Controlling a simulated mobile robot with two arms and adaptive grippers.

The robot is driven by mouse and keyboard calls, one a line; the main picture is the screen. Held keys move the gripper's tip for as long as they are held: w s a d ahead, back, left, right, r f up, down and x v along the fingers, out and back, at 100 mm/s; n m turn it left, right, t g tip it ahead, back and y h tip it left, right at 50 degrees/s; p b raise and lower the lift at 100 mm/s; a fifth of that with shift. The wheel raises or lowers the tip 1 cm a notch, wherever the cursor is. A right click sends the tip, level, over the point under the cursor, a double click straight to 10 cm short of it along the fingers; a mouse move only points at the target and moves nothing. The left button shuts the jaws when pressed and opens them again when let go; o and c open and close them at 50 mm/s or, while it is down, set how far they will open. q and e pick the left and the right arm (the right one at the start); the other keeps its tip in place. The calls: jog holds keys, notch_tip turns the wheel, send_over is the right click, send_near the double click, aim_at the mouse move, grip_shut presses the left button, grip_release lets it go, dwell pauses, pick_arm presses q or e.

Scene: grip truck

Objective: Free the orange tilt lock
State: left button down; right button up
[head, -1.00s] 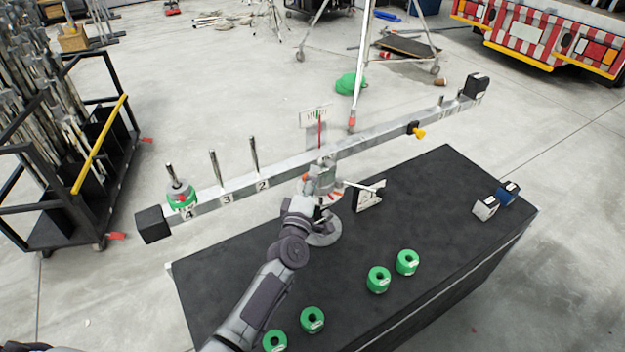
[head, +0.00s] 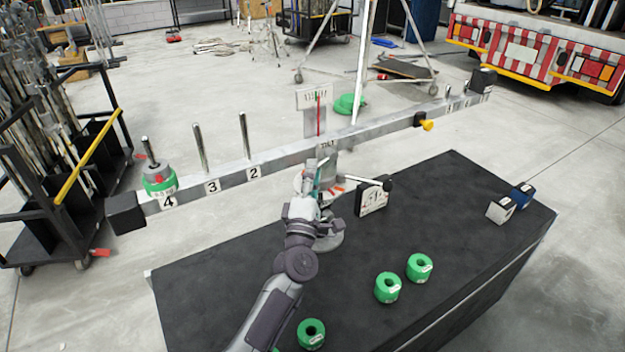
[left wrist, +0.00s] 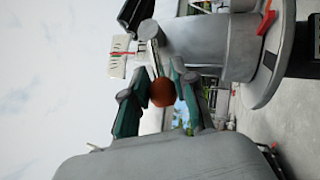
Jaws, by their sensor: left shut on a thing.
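The orange tilt lock, a round knob on a thin metal stem (left wrist: 162,92), sits between the fingers of my left gripper in the left wrist view. My left gripper (head: 317,181) is shut on it at the stand under the beam. In the head view the hand hides the knob. The long grey beam (head: 283,156) rests on the stand (head: 325,240) and runs from lower left to upper right. A gauge plate with a red needle (head: 318,100) stands behind its middle. My right gripper is not in view.
A yellow knob (head: 427,125) is on the beam's right half. Several green weights (head: 388,288) and two small blocks (head: 501,209) stand on the black table (head: 240,290). A black-knobbed lever (head: 388,186) sticks out right of the stand.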

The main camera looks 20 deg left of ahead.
pick_arm(q)
jog(key=c, duration=0.9)
grip_release()
jog(key=shift+s, duration=0.15)
jog(key=v, duration=1.1)
jog(key=shift+s, duration=0.35)
jog(key=shift+f, duration=0.15)
